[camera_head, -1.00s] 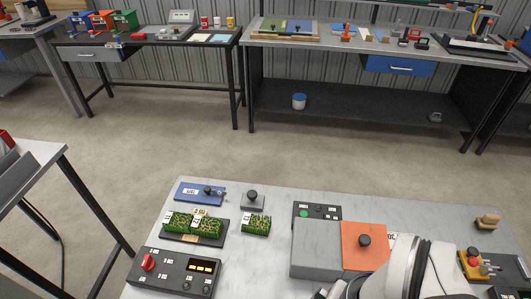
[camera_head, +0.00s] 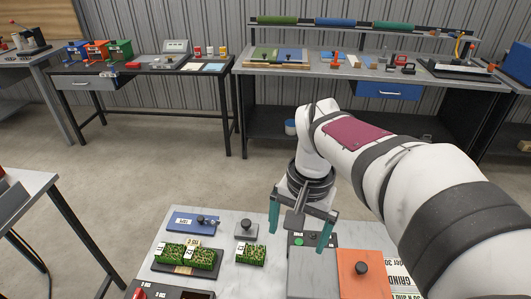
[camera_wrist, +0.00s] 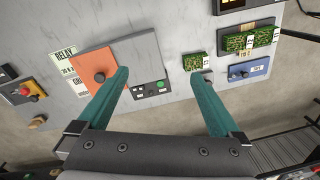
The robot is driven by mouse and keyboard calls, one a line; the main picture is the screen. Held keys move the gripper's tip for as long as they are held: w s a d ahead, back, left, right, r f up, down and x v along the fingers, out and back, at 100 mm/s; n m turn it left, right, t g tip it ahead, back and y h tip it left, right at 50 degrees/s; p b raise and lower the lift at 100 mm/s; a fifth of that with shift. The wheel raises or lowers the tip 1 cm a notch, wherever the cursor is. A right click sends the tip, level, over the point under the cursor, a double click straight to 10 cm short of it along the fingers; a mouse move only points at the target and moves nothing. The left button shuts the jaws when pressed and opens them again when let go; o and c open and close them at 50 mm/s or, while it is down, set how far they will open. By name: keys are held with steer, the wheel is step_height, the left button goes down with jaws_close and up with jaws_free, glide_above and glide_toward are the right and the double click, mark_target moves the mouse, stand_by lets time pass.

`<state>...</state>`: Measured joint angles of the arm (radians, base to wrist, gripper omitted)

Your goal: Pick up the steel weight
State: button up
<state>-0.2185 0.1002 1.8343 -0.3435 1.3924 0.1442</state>
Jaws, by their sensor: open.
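The steel weight looks to be the small grey block with a dark round knob on top (camera_head: 246,229). It sits upright on the pale bench top, behind a single green turf piece (camera_head: 251,254). In the wrist view it shows in part (camera_wrist: 208,76), close beside the right-hand finger. My gripper (camera_head: 299,228) is open and empty, with two teal fingers spread wide. It hangs above the bench to the right of the weight, near the button panel. In the wrist view the gripper (camera_wrist: 156,73) points toward the bench with nothing between its fingers.
A blue plate (camera_head: 181,221) lies left of the weight. Two turf pieces (camera_head: 187,255) rest on a dark tray at the front left. A button panel (camera_wrist: 150,89) and an orange plate with a dark knob (camera_head: 348,272) are on the right.

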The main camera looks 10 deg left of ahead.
steer(key=w+a+f, duration=0.3)
steer(key=w+a, duration=0.2)
steer(key=w, duration=0.3)
steer(key=n+t, duration=0.1)
steer(key=n, duration=0.1)
glide_toward(245, 222)
steer(key=shift+h, duration=0.4)
steer(key=f, duration=0.7)
steer(key=w+f, duration=0.1)
steer(key=f, duration=0.3)
steer(key=shift+a+f, duration=0.15)
steer(key=shift+w, duration=0.1)
jaws_close()
